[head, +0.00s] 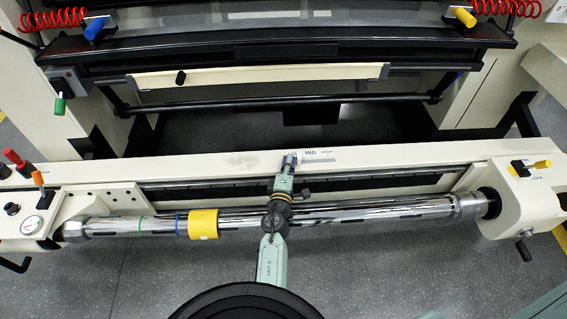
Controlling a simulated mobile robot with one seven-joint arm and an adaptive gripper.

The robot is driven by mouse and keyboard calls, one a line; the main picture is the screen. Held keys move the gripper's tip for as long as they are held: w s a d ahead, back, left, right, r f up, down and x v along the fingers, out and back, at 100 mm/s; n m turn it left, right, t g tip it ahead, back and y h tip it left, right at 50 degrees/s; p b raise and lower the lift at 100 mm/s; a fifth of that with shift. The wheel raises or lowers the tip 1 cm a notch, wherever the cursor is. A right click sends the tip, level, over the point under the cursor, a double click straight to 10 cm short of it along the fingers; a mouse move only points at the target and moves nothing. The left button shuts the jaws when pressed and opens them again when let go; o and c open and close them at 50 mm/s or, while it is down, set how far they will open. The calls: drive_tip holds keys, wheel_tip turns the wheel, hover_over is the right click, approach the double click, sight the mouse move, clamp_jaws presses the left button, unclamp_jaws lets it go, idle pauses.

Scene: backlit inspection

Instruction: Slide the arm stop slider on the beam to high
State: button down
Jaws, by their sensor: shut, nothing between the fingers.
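The cream beam (215,165) runs across the middle of the head view. A pale label strip (318,155) on it reads MID, with a smaller word to its right that looks like HIGH; its left word is partly covered. My gripper (290,157) is shut and empty, with its fingertips at the left end of this strip. I cannot clearly make out the arm stop slider; it may be hidden behind or beside my fingertips. I cannot tell whether the fingers touch it.
A chrome roller (340,215) with a yellow collar (203,224) lies in front of the beam, under my arm. A gauge (31,226) and coloured levers (20,163) stand at the left. A cream bar (260,76) hangs behind.

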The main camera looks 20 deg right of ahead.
sight(321, 166)
drive_tip(key=s+d, duration=0.1)
drive_tip(key=d, duration=0.2)
drive_tip(key=s+d, duration=0.1)
drive_tip(key=d, duration=0.3)
drive_tip(key=s+d+b, duration=0.1)
drive_tip(key=d, duration=0.2)
drive_tip(key=shift+s+d, duration=0.1)
drive_tip(key=shift+d, duration=0.25)
